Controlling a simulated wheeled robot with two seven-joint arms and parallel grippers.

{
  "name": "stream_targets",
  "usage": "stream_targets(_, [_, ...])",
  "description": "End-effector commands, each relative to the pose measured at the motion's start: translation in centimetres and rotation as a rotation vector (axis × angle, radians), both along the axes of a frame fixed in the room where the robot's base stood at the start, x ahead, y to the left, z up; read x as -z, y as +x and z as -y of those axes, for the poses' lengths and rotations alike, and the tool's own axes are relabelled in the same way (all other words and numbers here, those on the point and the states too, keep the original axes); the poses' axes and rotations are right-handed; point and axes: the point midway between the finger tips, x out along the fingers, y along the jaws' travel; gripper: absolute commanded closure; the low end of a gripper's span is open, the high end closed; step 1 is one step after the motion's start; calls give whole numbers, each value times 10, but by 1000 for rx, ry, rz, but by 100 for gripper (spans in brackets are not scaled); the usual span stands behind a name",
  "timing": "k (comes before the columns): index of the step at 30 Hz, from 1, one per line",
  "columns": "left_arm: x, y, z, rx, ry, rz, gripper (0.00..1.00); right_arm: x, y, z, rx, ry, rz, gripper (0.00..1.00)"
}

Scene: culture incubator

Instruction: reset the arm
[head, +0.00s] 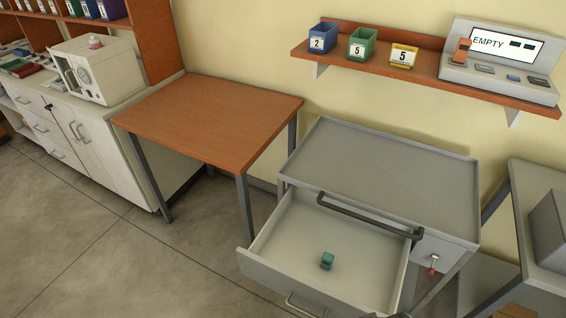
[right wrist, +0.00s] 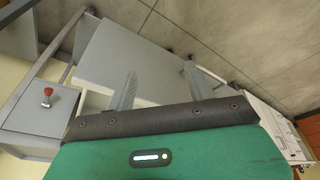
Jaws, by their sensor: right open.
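My right gripper (right wrist: 160,72) shows in the right wrist view, with its green body at the bottom and its two grey fingers spread apart. It is open and nothing shows between the fingers. Beyond the fingers are grey furniture surfaces and the floor. My left gripper is in no view.
A grey cabinet (head: 400,165) has its drawer (head: 345,242) pulled open, with a small green block (head: 327,261) inside. A wooden table (head: 210,118) is bare. A wall shelf (head: 400,75) holds numbered bins and an "EMPTY" display (head: 500,45).

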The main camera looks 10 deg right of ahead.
Motion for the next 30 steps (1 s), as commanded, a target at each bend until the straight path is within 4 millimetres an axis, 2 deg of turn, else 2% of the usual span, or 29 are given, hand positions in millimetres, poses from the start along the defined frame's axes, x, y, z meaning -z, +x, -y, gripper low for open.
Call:
stream_targets(1, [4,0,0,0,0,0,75,22,2,0,-1,-1,-10,46])
stream_targets(8, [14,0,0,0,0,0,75,119,4,-2,-7,-3,-40,46])
stream_targets(14, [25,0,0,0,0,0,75,215,-10,-1,-13,-7,-69,46])
stream_targets(21, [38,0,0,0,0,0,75,329,-53,6,-22,-11,-109,46])
stream_targets(26, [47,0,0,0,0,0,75,395,-95,12,-28,-14,-135,46])
stream_targets(30, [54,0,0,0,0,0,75,442,-138,20,-33,-18,-158,46])
